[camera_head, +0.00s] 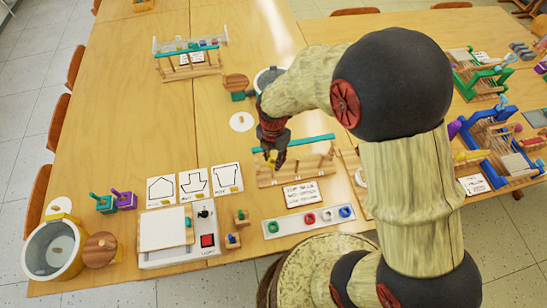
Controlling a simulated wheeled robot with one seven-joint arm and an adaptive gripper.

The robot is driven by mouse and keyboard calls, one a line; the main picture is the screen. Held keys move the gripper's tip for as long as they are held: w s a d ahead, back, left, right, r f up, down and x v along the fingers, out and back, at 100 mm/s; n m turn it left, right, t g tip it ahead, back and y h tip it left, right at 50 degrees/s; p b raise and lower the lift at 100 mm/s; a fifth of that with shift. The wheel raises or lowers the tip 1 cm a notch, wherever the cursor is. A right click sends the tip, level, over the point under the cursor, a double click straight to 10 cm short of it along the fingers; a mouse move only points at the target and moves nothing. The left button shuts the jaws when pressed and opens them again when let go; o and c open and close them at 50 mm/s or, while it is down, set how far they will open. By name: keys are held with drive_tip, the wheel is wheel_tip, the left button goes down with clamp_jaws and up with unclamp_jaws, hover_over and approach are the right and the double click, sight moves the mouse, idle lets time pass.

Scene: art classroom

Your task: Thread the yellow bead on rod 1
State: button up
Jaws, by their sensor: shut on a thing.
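My gripper (276,153) points down over the left part of a wooden rod stand (316,177). It is shut on the small yellow bead (272,158), which shows at its fingertips. The stand has short wooden uprights and a teal bar (310,141) along its back. The gripper and bead partly hide the stand's left end. I cannot make out the rod numbers, or whether the bead is around a rod or only above it.
A printed card (303,194) and a pale strip with several coloured rings (309,219) lie in front of the stand. A white panel box (178,254) and drawing cards (194,183) are to the left.

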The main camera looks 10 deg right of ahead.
drive_tip(key=shift+f, duration=0.45)
idle(0.6)
idle(0.4)
drive_tip(key=o, duration=0.8)
drive_tip(key=shift+o, duration=0.2)
wheel_tip(320, 180, up, 12)
idle(0.9)
